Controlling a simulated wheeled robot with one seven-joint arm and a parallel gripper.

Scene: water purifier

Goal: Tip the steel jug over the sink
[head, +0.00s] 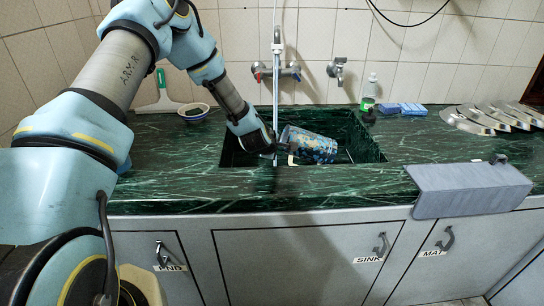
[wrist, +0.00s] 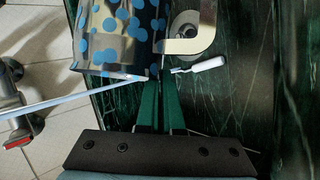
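The steel jug (head: 312,146), dark with blue spots, is tilted far over, nearly on its side, within the opening of the dark green sink (head: 368,150). In the wrist view the jug (wrist: 120,38) fills the upper middle. My gripper (head: 275,148) is at the jug's left end. Its green fingers (wrist: 160,84) are close together at the jug's near edge and look shut on it. The exact grip is hidden. A white rod-like piece (wrist: 200,66) shows beside the fingertips; I cannot tell whether it belongs to the jug. The jug's mouth is not clearly visible.
A wall tap (head: 277,70) stands behind the sink, with a thin pale line running down past my gripper. A bowl (head: 193,112) is left of the sink. A grey mat (head: 470,188) overhangs the front edge.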

